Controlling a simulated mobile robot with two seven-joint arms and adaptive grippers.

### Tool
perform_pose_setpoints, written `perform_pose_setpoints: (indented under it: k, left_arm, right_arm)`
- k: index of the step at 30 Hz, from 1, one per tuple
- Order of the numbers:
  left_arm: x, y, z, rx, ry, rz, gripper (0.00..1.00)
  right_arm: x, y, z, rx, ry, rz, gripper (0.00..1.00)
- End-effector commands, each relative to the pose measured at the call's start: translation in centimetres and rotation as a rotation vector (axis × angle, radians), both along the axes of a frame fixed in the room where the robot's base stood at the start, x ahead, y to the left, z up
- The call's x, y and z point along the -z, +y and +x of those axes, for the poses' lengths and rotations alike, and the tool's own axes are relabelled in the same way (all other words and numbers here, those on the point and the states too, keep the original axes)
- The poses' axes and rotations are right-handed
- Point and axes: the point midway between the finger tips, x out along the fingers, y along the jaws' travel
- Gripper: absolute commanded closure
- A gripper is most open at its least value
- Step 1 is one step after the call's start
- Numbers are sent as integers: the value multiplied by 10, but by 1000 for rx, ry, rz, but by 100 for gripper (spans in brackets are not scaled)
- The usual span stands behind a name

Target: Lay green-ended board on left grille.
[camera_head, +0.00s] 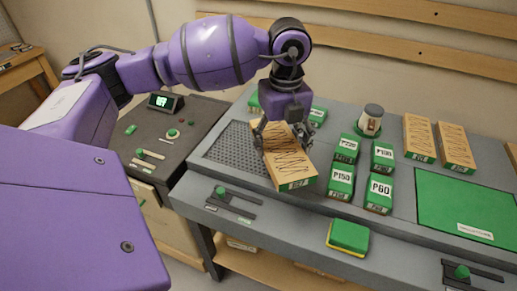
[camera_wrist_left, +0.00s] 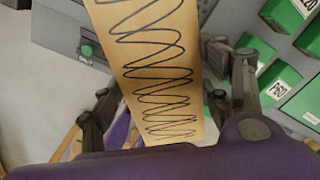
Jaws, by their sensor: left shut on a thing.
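The green-ended board (camera_head: 287,160) is wood-coloured with dark squiggles on top and a green near end. My left gripper (camera_head: 283,140) is shut on its sides, and the board slants from far left to near right. The left grille (camera_head: 226,148) is a dark perforated panel in the bench top, just left of the board. The board seems to overlap the grille's right part; I cannot tell whether it touches the surface. In the left wrist view the squiggled board (camera_wrist_left: 158,70) runs between the fingers. My right gripper is not in view.
Green blocks labelled P150 (camera_head: 341,181) and P60 (camera_head: 379,194), with others behind, stand right of the board. Two similar boards (camera_head: 420,138) lie farther right, near a green mat (camera_head: 468,200). A green-yellow sponge (camera_head: 348,237) is on the front ledge. A slide control (camera_head: 232,197) is in front of the grille.

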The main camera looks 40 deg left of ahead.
Motion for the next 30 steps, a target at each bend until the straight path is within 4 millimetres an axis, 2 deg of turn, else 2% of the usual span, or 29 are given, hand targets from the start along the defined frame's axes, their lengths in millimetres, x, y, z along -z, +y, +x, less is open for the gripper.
perform_pose_setpoints:
  k: [3, 6, 12, 17, 26, 30]
  left_arm:
    - [-3, 9, 7, -330, -1, -3, 66]
    - [-4, 15, 12, -559, -1, -5, 66]
    - [-6, 21, 16, -829, 0, -7, 66]
    - [0, 36, 23, -887, 1, -6, 66]
    - [31, 100, 54, -888, 0, -7, 66]
    - [58, 122, 64, -883, 3, -6, 66]
  right_arm:
    - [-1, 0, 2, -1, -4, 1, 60]
    - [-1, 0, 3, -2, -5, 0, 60]
    - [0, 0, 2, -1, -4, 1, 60]
    - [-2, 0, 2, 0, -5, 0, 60]
    - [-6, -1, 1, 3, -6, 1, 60]
    - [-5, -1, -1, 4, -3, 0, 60]
